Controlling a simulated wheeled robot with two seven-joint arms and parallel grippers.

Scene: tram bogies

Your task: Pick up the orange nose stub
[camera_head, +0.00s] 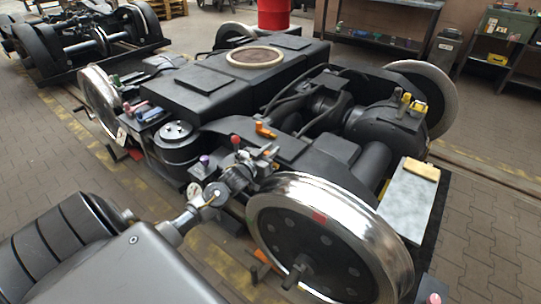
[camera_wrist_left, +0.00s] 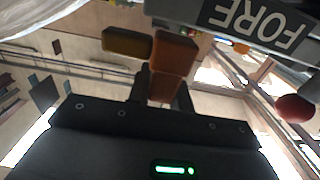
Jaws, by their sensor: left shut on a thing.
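The orange nose stub (camera_wrist_left: 174,55) shows in the left wrist view as a block with its lower end between the two dark fingers. My left gripper (camera_wrist_left: 163,92) is shut on it. In the head view my left gripper (camera_head: 262,168) is at the near side of the bogie, just behind the big shiny wheel (camera_head: 330,235). The stub is hard to make out there among the small parts. My right gripper is not in view.
The dark bogie frame (camera_head: 205,80) fills the middle of the head view. A plate lettered FORE (camera_wrist_left: 255,22) and a red knob (camera_wrist_left: 295,108) are close by in the wrist view. An orange piece (camera_head: 265,130) lies on the frame beyond my gripper.

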